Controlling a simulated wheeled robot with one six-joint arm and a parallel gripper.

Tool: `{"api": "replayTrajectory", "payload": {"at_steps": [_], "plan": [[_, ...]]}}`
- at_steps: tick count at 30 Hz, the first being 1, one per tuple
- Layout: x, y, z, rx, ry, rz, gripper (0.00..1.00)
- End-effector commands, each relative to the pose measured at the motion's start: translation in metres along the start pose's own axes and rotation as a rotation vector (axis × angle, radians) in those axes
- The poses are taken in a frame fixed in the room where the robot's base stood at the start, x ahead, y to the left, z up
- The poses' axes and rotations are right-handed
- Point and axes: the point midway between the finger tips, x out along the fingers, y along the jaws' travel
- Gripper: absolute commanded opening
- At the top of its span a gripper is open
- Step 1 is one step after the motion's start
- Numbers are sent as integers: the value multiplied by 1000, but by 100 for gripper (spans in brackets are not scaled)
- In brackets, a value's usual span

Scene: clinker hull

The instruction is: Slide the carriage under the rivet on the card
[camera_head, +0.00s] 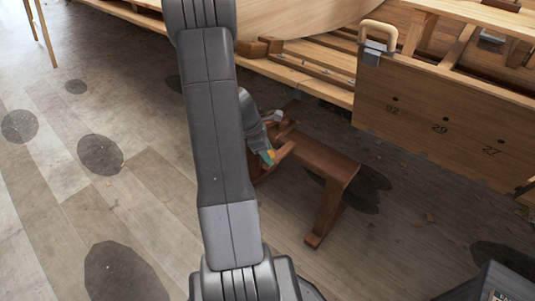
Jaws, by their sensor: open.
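What looks like the carriage (372,56), a grey metal block with a pale wooden loop handle (378,30), sits over the top edge of a wooden plank near its left end.
The brown bench (325,160) stands on the floor below the plank. The wooden hull (300,15) and its long timbers (310,62) run along the back. Another grey block (490,40) shows behind the plank. The plank floor (60,200) at left is open, with dark round patches.

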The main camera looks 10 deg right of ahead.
Motion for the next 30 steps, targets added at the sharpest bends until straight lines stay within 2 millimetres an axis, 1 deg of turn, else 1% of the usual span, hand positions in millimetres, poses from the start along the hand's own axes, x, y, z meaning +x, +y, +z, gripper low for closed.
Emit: {"api": "replayTrajectory", "payload": {"at_steps": [9,14,15,17,18,23,26,30], "plan": [[2,0,0,0,0,1,55],[2,0,0,0,0,1,24],[2,0,0,0,0,1,16],[2,0,0,0,0,1,4],[2,0,0,0,0,1,0],[-1,5,-3,-1,0,1,0],[-8,18,-14,-4,0,3,0],[-18,42,-36,-4,0,4,0]]}}
